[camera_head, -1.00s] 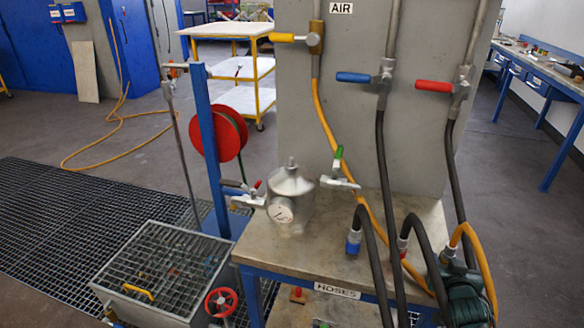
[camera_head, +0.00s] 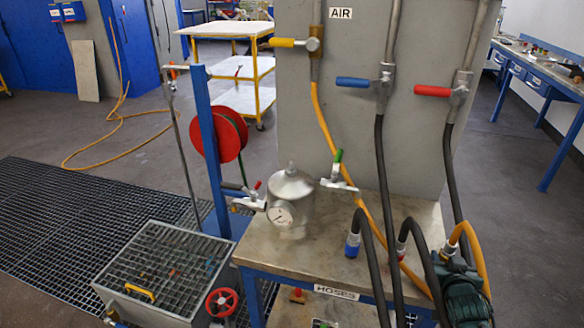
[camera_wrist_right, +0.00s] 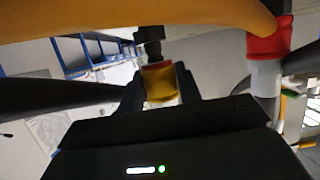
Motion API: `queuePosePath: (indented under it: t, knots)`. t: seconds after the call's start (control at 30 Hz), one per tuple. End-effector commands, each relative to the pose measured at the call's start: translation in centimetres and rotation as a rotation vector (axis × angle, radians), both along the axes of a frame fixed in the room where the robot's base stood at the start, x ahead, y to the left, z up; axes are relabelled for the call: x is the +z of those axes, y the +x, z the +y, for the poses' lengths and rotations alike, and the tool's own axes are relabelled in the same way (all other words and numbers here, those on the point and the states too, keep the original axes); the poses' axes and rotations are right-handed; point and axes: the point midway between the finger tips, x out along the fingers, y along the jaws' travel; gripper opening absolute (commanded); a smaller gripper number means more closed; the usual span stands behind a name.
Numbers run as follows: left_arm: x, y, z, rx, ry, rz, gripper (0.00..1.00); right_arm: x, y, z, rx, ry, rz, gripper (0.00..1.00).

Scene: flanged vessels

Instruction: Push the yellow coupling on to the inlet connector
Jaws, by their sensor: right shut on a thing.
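My right gripper (camera_head: 447,262) is at the lower right of the head view, beside the bench's right end. In the right wrist view its two dark fingers (camera_wrist_right: 160,88) are shut on the yellow coupling (camera_wrist_right: 161,83), which has a red band at its far end. In the head view the coupling is hard to make out at the gripper. The steel vessel (camera_head: 291,192) with a round gauge stands on the bench, to the left of and apart from the gripper. It has a green-handled valve (camera_head: 338,172) on its right and a valve (camera_head: 247,199) on its left. I cannot tell which fitting is the inlet connector. My left gripper is not in view.
Two dark hoses with a blue coupling (camera_head: 352,246) and a red coupling (camera_head: 401,250) arch over the bench (camera_head: 272,247), between vessel and gripper. The orange hose (camera_head: 322,118) hangs from the AIR valve. A grey panel (camera_head: 420,140) stands behind. The bench's front left is clear.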

Motion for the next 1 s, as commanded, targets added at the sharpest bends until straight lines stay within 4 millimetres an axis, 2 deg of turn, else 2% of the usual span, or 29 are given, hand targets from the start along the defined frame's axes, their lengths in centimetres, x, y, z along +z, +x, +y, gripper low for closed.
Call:
queuePosePath:
  t: [0.03, 0.6, 1.0]
  knots:
    - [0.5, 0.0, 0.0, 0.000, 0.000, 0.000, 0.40, 0.7, 0.1, 0.0, 0.000, 0.000, -0.003, 0.00]
    - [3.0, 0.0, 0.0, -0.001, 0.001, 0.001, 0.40, 3.4, 0.0, 0.0, 0.000, -0.001, -0.003, 0.00]
    - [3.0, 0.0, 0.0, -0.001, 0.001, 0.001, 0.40, 3.5, -0.1, 0.2, 0.004, 0.000, -0.003, 0.00]
